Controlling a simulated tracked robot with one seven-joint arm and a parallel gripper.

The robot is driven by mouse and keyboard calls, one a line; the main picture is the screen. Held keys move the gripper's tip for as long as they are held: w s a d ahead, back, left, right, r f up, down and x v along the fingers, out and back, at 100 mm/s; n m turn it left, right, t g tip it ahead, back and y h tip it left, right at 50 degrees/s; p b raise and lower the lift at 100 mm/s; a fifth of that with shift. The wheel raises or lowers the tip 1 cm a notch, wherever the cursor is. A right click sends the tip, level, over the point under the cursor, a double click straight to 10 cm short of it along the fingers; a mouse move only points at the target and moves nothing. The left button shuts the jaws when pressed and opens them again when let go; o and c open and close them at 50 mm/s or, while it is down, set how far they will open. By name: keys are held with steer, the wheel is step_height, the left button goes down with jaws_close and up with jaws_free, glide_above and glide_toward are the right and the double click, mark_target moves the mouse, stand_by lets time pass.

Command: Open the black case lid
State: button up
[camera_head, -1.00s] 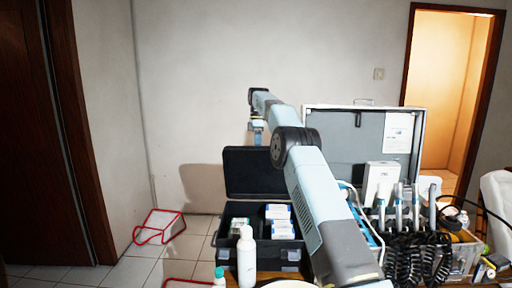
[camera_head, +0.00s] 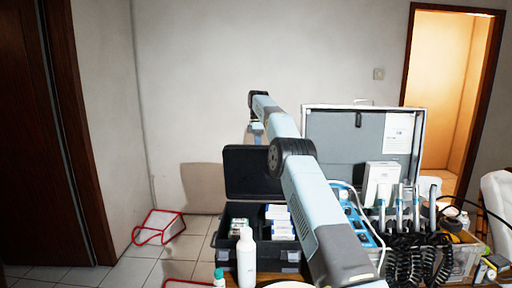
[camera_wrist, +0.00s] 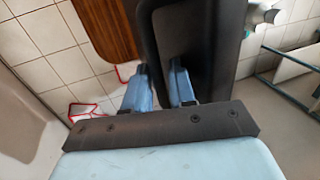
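The black case (camera_head: 291,259) stands open behind the front items, with small white and blue boxes inside. Its lid (camera_head: 252,173) stands about upright at the back of the case. My gripper (camera_head: 257,138) is just above the lid's top edge, seen small and partly hidden by my arm. In the wrist view the two blue fingers of my gripper (camera_wrist: 160,88) are apart, one on each side of the lid's dark rim (camera_wrist: 152,35). I cannot tell whether they touch it.
A larger grey case (camera_head: 337,130) with an open lid stands to the right, with handpieces and coiled black cords in front. A white bottle (camera_head: 246,262) stands before the black case. A red-edged white object (camera_head: 159,226) lies on the tiled floor at left.

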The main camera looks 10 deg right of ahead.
steer(key=shift+o, duration=1.1)
steer(key=shift+s+r, duration=0.1)
steer(key=shift+r, duration=0.3)
steer(key=shift+r, duration=0.15)
